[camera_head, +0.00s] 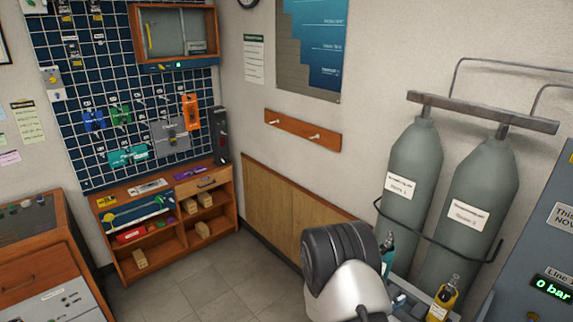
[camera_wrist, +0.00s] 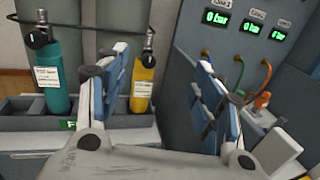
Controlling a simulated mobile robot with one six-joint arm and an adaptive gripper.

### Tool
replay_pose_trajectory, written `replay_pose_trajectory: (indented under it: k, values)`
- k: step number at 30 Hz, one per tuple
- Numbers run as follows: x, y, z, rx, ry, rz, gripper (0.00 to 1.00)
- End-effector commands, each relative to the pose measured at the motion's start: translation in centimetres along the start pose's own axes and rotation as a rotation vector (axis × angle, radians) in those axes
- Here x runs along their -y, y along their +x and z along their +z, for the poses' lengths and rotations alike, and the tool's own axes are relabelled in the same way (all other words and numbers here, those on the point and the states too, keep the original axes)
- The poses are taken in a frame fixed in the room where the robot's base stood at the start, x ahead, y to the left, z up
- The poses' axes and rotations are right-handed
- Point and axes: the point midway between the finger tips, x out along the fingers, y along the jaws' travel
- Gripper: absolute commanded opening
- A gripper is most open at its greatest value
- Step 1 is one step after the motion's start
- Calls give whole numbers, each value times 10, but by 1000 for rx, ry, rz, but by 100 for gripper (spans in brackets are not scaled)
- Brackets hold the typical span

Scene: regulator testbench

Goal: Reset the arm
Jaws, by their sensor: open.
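My gripper (camera_wrist: 160,92) shows in the wrist view with its two blue-padded fingers spread wide apart and nothing between them. It points toward the grey panel and the bench with the small bottles. In the head view, part of my arm (camera_head: 345,270) shows at the bottom, white with a black joint cover. The gripper itself cannot be made out in the head view.
Two large grey cylinders (camera_head: 412,180) stand at the right behind a rail. A teal bottle (camera_wrist: 40,80) and a yellow bottle (camera_wrist: 144,82) stand in a holder. The grey panel (camera_wrist: 190,40) has green readouts. A wooden shelf (camera_head: 165,225) stands far left; the floor between is clear.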

Motion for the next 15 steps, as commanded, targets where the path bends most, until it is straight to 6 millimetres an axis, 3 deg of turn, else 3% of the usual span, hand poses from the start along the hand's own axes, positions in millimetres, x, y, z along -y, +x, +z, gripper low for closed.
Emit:
replay_pose_trajectory:
  k: [8, 15]
  values:
    - [34, 8, 42, -6, 139, -216, 60]
    - [86, -4, 78, -60, 352, -490, 60]
